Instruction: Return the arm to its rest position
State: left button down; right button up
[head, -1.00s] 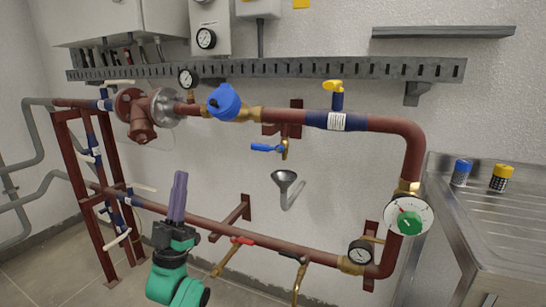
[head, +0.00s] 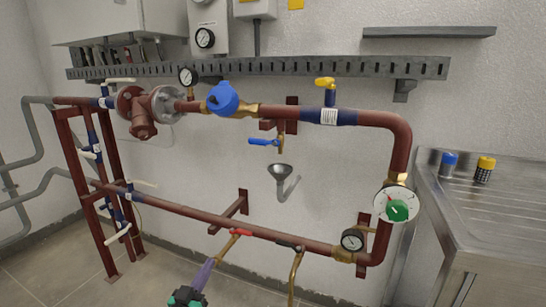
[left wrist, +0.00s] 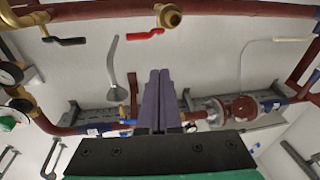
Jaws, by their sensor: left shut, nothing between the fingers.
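My left gripper (head: 209,266) shows at the bottom of the head view, left of centre. Its purple fingers are shut together with nothing between them and point up toward the lower pipe. They look apart from the pipe, though the depth is hard to judge. In the left wrist view, the closed fingers (left wrist: 158,78) are in the middle, with pipes and wall beyond. Most of my left arm is below the head view's edge. My right gripper is in neither view.
The lower red-brown pipe (head: 190,211) carries a red-handled valve (head: 240,233) close to my left gripper. A gauge (head: 352,239) and a dial with a green knob (head: 397,209) are at the right. A metal sink (head: 500,205) stands far right. Floor (head: 60,270) shows at lower left.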

pick_arm(q)
jog(key=s+a+f+g+y, duration=0.15)
jog(key=s+f+g, duration=0.45)
jog(key=s+f, duration=0.6)
jog(key=s+a+f+g+y, duration=0.15)
jog(key=s+f+g, duration=0.6)
jog(key=f, duration=0.85)
jog(key=s+f+g+y, duration=0.1)
jog(key=s+f+g, duration=0.35)
jog(key=s, duration=0.85)
jog(key=s+a+r+p, duration=0.2)
jog(key=s+p, duration=0.5)
jog(key=p, duration=0.4)
jog(key=s+a+r+p, duration=0.3)
jog(key=s+p, duration=0.5)
jog(key=p, duration=0.4)
jog(key=shift+s+r+m, duration=0.2)
jog(key=shift+r+m, duration=0.2)
jog(key=shift+r, duration=0.5)
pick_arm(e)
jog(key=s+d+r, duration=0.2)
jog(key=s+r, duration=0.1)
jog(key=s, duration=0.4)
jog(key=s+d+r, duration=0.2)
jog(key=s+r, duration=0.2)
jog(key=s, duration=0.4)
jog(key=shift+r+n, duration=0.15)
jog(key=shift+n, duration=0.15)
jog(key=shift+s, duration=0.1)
